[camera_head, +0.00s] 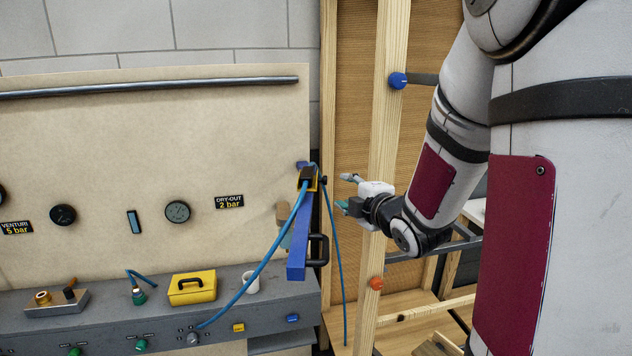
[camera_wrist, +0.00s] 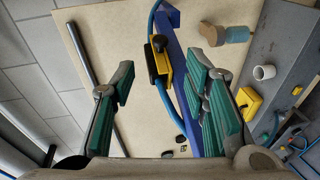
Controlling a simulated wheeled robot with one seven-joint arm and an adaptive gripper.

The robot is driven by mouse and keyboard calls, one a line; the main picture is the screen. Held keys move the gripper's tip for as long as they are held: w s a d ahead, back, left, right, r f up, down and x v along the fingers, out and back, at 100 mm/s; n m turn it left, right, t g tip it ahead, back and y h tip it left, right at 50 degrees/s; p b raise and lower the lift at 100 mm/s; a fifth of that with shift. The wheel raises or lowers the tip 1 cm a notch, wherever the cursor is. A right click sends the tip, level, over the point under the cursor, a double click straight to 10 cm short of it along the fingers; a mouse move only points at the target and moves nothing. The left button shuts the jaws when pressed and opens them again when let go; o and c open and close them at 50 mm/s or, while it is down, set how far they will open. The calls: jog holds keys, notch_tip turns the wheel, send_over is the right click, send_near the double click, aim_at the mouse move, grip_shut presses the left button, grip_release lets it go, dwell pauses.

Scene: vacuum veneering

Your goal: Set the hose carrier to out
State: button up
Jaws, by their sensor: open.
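The hose carrier is a yellow and black block (camera_head: 307,180) near the upper end of a blue bar (camera_head: 300,235) at the right end of the bench. A blue hose (camera_head: 261,267) runs through it. My gripper (camera_head: 346,191) is open and empty, just right of the carrier and apart from it. In the wrist view the carrier (camera_wrist: 159,62) shows ahead, between and beyond the green-padded fingers (camera_wrist: 162,97). The blue bar (camera_wrist: 177,60) slants past it, and its lower part is partly hidden by the right finger. A black handle (camera_head: 318,250) sits on the bar.
A wooden frame post (camera_head: 384,150) with a blue knob (camera_head: 397,80) and an orange knob (camera_head: 376,284) stands close behind my gripper. The grey bench (camera_head: 230,285) holds a yellow case (camera_head: 191,288) and a white cup (camera_head: 251,284).

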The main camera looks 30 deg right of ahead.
jog(key=x, duration=1.2)
jog(key=shift+s+a, duration=0.1)
jog(key=shift+c, duration=0.5)
grip_shut()
